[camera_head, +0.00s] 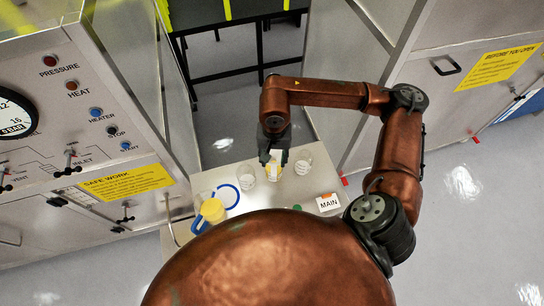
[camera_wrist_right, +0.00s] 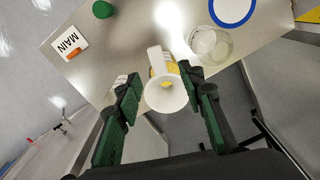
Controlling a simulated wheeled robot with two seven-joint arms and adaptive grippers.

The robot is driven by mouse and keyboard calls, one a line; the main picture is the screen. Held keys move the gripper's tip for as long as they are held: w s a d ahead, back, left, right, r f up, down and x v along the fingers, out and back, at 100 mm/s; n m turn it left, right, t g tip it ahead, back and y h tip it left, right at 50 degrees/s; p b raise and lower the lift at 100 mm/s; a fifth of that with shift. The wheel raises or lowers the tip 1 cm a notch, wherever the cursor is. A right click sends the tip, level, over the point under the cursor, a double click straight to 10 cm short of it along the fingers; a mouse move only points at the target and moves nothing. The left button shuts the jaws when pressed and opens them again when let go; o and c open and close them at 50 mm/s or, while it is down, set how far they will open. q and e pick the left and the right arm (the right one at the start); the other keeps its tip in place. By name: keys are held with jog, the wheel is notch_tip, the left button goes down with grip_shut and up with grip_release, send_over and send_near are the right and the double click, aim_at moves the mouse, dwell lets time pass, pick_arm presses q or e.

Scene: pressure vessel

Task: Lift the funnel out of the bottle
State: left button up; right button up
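The white funnel (camera_wrist_right: 165,97) shows in the right wrist view with its round mouth facing the camera. A yellow part of the bottle (camera_wrist_right: 172,67) shows just behind it. In the head view the yellow and white bottle (camera_head: 275,173) stands on the table, partly hidden under my right gripper (camera_head: 274,157). In the wrist view my right gripper (camera_wrist_right: 164,80) is open, with one green finger on each side of the funnel. A gap shows between the funnel and each finger. How deep the funnel sits in the bottle is hidden. My left gripper is not in view.
Clear beakers stand close on the left (camera_head: 246,177) and right (camera_head: 303,162) of the bottle. The control panel (camera_head: 90,130) rises at the left.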

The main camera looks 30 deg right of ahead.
aim_at(274, 169)
jog(key=shift+w+d+f, duration=0.1)
jog(key=shift+d+f, duration=0.1)
jog(key=shift+f, duration=0.15)
notch_tip(274, 169, down, 7)
jog(key=shift+a+r+p, duration=0.1)
jog(key=shift+p, duration=0.6)
grip_shut()
